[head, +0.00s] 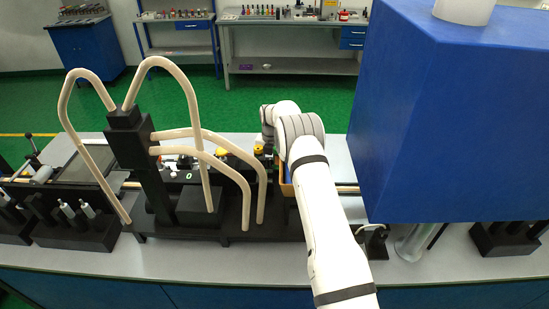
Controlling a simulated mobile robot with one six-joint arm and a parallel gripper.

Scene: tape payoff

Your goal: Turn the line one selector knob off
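I cannot make out the line one selector knob. Small white, yellow and black parts show behind the bent pale tubes, too small to tell apart, with a small lit green display (188,177) among them. A yellow piece (258,149) sits just left of my arm's wrist. My white arm reaches from the lower right over the bench to the middle, where its wrist bends down. My gripper is hidden behind the arm, so its fingers and anything between them do not show.
Pale bent tubes (183,132) rise from a black stand (128,140) left of my arm. A large blue box (450,120) fills the upper right. The grey bench (200,258) is bare along its front edge. Shelves (290,65) with bottles stand behind a green floor (330,105).

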